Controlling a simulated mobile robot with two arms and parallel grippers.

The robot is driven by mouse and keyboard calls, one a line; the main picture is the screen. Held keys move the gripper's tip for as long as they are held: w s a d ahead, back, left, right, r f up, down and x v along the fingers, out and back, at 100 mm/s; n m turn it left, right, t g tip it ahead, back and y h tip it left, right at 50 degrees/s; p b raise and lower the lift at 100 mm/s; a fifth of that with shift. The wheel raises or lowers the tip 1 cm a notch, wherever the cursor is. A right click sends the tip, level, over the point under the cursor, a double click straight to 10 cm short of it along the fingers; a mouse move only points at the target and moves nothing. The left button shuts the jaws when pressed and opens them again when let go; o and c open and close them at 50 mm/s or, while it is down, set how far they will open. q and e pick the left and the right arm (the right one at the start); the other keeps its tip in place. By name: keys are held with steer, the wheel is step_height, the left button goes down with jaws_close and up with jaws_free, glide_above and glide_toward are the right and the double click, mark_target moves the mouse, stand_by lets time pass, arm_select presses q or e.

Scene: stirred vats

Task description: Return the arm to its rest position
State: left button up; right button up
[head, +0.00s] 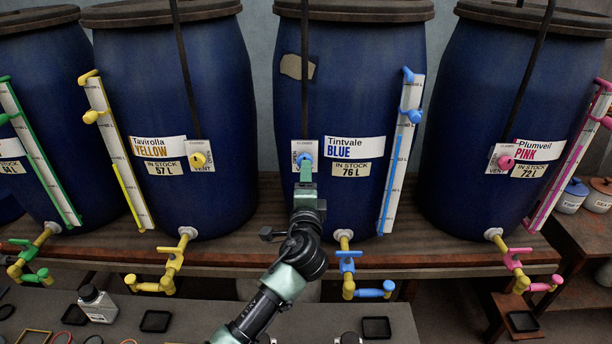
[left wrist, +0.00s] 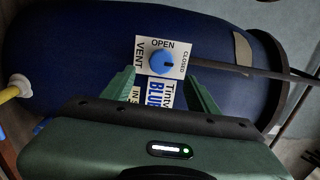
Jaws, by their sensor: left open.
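My left gripper (head: 305,172) is in front of the blue Tintvale vat (head: 350,85), just below its blue vent knob (head: 304,158). In the left wrist view the gripper (left wrist: 160,78) is open, with its two green fingers apart and nothing between them at the tips. The blue knob (left wrist: 163,62) sits beyond the fingertips on a white plate (left wrist: 145,44) marked OPEN, CLOSED and VENT. A dark mark on the knob appears to point towards CLOSED. The lower part of the vat's label is partly hidden by the gripper. My right gripper does not show.
A yellow Tavirolla vat (head: 190,90) stands to the left and a pink Plumveil vat (head: 480,110) to the right. A blue tap (head: 347,265) and a yellow tap (head: 170,265) project below. A grey bottle (head: 97,303) stands on the front bench, near black trays (head: 155,321).

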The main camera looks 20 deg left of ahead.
arm_select(q)
steer(key=shift+s+d, duration=0.1)
steer(key=shift+s, duration=0.2)
